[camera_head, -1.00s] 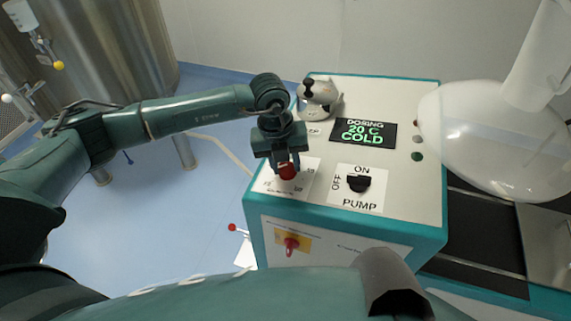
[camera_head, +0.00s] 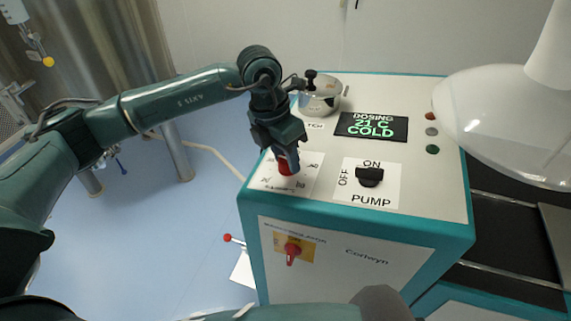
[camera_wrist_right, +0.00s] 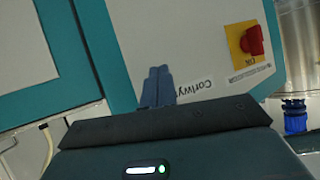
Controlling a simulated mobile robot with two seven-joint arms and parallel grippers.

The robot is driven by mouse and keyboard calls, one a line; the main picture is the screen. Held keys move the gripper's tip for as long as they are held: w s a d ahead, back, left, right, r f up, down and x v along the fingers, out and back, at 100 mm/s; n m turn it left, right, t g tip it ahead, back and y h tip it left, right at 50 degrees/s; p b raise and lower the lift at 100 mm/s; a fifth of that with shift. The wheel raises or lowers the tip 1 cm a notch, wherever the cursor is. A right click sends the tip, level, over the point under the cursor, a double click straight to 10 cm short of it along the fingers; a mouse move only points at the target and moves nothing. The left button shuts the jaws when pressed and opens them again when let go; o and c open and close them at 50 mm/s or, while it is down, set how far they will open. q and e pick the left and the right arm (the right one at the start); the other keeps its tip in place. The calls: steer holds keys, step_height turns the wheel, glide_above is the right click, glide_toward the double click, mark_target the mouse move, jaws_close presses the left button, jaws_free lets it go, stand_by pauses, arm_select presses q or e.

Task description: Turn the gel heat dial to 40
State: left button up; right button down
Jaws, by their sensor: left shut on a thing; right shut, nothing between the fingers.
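The gel heat dial (camera_head: 285,168) is a red knob on a white scale plate (camera_head: 305,181) at the near left of the console top. My left gripper (camera_head: 289,163) comes down from above and is shut on the red knob, hiding part of it and of the scale. The display (camera_head: 372,126) reads "DOSING 21 C COLD" in green. In the right wrist view my right gripper (camera_wrist_right: 157,86) has its fingers together with nothing between them. It is in front of the console's front panel (camera_wrist_right: 190,40).
A black pump switch (camera_head: 369,176) sits right of the dial. A red rotary switch on a yellow plate (camera_head: 292,249) is on the front panel. A metal pot (camera_head: 320,98) stands behind the dial. A large clear vessel (camera_head: 510,125) hangs at the right.

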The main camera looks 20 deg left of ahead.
arm_select(q)
steer(key=shift+f+m+b, duration=0.2)
steer(key=shift+m+b, duration=0.55)
steer(key=shift+m, duration=0.25)
steer(key=m+b, duration=0.2)
steer(key=shift+m, duration=0.4)
steer(key=shift+w+m+h+b, duration=0.1)
steer(key=shift+m+h+b, duration=0.2)
steer(key=shift+m+b, duration=0.15)
steer(key=shift+m+g+b, duration=0.3)
steer(key=shift+m+b, duration=0.25)
steer(key=shift+m, duration=0.3)
steer(key=m+b, duration=0.1)
steer(key=m, duration=0.1)
steer(key=shift+r+m+b, duration=0.1)
steer(key=shift+m+b, duration=0.25)
steer(key=shift+m, duration=0.05)
steer(key=shift+m+b, duration=0.55)
steer(key=shift+m, duration=0.65)
steer(key=shift+r+m+b, duration=0.1)
steer(key=shift+m+b, duration=0.35)
steer(key=shift+m, duration=0.65)
arm_select(e)
steer(key=shift+s+d+f+m+t, duration=0.15)
steer(key=shift+s+d+m+t, duration=0.1)
steer(key=shift+d+t, duration=0.4)
steer(key=shift+s+d+f+m+t, duration=0.15)
steer(key=shift+s+d+t, duration=0.1)
steer(key=shift+d+t, duration=0.4)
steer(key=shift+a+r, duration=0.1)
